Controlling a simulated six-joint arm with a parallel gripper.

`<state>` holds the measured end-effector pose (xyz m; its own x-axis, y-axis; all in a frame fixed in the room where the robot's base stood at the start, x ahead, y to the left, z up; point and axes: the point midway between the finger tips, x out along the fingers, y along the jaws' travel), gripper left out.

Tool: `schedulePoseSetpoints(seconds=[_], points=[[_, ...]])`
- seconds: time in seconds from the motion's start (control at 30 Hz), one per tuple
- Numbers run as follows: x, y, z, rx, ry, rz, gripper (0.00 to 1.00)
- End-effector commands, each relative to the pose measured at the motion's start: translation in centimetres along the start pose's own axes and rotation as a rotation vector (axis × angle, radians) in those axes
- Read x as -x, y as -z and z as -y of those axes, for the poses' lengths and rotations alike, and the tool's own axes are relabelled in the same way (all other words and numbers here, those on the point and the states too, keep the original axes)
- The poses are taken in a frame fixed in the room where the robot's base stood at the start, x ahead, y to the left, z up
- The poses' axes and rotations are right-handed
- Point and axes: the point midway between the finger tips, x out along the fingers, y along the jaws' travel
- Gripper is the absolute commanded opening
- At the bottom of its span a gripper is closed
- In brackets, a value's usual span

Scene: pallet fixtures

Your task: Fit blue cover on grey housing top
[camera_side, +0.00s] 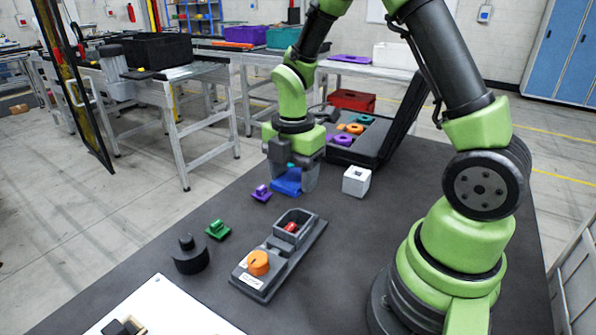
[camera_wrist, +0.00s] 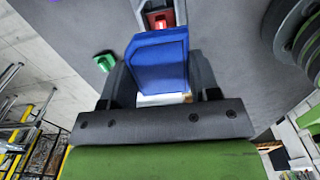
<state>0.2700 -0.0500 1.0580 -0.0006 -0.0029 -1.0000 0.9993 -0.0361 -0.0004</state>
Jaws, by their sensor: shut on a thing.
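The blue cover (camera_side: 287,183) is between the fingers of my gripper (camera_side: 294,177), behind the fixture in the side view. In the wrist view my gripper (camera_wrist: 160,80) is shut on the blue cover (camera_wrist: 158,60), one finger on each side. Whether the cover touches the table I cannot tell. The grey housing (camera_side: 306,218) is an open-topped box at the far end of a grey fixture plate (camera_side: 317,238), with a red part (camera_side: 291,227) inside. The housing shows partly in the wrist view (camera_wrist: 143,18), beyond the cover, which is apart from it in the side view.
An orange knob (camera_side: 258,262) sits on the fixture's near end. A white cube (camera_side: 356,181) stands right of my gripper. An open black case (camera_side: 372,158) stands behind.

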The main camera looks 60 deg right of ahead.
Motion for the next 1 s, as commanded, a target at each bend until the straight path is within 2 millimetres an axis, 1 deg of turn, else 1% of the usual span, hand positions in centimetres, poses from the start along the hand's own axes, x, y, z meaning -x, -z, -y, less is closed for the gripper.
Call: schedulePoseSetpoints(seconds=[0.17, 0.5, 0.7, 1.0], points=[[-0.6, 0.1, 0.0, 0.041, 0.002, 0.0, 0.34], [-3.7, 0.1, 0.1, 0.038, 0.003, 0.0, 0.34], [-5.0, 0.1, 0.0, 0.036, 0.002, 0.0, 0.34], [-5.5, 0.1, 0.0, 0.036, 0.0, 0.0, 0.34]])
